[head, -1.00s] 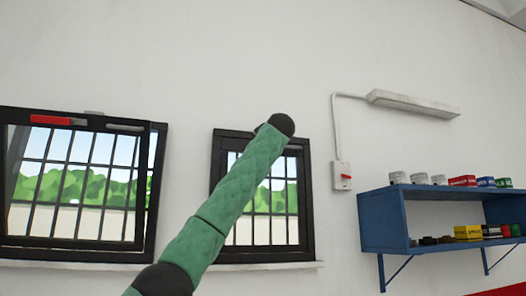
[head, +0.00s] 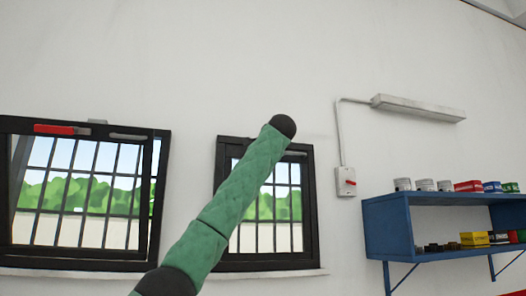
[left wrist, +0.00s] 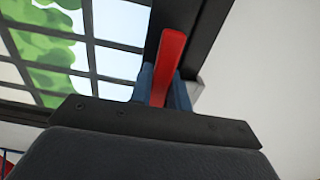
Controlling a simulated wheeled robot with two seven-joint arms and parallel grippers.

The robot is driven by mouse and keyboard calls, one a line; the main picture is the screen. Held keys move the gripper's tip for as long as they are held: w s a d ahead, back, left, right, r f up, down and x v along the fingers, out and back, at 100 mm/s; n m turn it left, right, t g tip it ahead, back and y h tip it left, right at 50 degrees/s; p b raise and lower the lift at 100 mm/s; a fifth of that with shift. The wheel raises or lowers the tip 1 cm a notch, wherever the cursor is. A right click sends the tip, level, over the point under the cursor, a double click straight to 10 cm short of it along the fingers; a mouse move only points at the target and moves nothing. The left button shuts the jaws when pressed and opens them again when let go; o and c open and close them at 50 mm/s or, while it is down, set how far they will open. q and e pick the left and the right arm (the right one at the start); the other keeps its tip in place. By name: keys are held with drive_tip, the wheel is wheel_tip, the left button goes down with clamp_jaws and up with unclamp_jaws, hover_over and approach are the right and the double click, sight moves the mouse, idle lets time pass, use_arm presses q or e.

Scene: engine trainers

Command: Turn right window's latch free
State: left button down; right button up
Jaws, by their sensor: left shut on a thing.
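The right window (head: 310,200) has a black frame with bars and stands on the white wall. My left arm crosses in front of it in the head view and hides much of its upper part, its latch and my left gripper. In the left wrist view, the red latch handle (left wrist: 172,52) stands at a corner of the dark window frame (left wrist: 212,35). My left gripper (left wrist: 165,85) has its blue fingers on both sides of the handle and is shut on it. My right gripper is in neither view.
The left window (head: 158,200) has a red latch handle (head: 60,129) lying along its top bar. A switch box (head: 345,182) and a lamp (head: 420,108) are on the wall. A blue shelf (head: 390,230) with cans and boxes is at right.

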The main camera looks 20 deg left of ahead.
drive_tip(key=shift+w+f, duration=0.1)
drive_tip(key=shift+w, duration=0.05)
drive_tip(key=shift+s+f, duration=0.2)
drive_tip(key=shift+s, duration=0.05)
